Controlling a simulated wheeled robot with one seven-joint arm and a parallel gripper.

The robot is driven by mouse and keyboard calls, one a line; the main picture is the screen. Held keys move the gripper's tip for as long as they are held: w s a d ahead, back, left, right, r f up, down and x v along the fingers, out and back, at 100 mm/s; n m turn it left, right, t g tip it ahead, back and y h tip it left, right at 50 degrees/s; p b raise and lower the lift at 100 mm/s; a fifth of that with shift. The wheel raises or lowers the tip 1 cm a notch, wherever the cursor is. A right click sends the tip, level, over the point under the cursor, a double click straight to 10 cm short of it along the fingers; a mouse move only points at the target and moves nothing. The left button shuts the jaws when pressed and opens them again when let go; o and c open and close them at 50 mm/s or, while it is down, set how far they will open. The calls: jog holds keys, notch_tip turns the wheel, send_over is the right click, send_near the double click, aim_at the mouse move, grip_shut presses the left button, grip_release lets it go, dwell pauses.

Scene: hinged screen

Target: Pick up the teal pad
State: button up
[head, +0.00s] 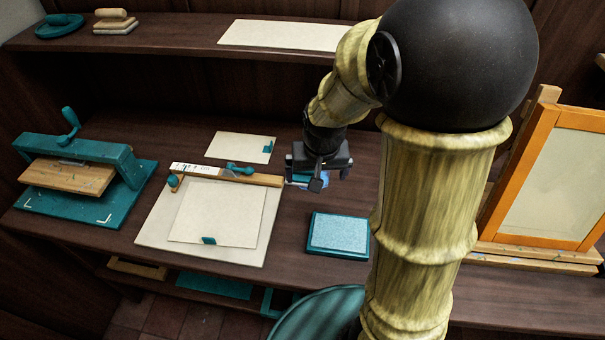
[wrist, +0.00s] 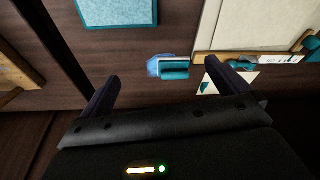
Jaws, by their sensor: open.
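A small teal block (wrist: 174,69), which looks like the teal pad, lies by a light blue patch (wrist: 158,64) on the dark wooden bench. In the wrist view it shows just beyond and between my fingertips. My gripper (wrist: 160,84) is open with nothing between its fingers. In the head view my gripper (head: 317,182) points down over the bench and hides most of the block; a bit of blue shows below it. A larger teal tray with a pale speckled top (head: 338,232) lies nearer the bench front, apart from my gripper.
A cream board (head: 155,230) with a wooden bar (head: 232,176) and a paper sheet lies left of my gripper. A teal press (head: 85,160) stands far left. An orange-framed screen (head: 555,170) stands at right. A shelf (head: 160,35) runs behind. Bare bench surrounds the tray.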

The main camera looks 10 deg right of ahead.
jog(key=w+a+m+h, duration=0.1)
jog(key=w+m, duration=0.1)
jog(key=w, duration=1)
jog(key=shift+w+a+m, duration=0.15)
jog(key=shift+w+m, duration=0.1)
jog(key=shift+m, duration=0.15)
jog(key=p+x, duration=0.2)
jog(key=x, duration=1)
jog(key=shift+w+f, duration=0.15)
jog(key=shift+p, duration=0.3)
jog(key=shift+p+x, duration=1)
jog(key=shift+x, duration=1.6)
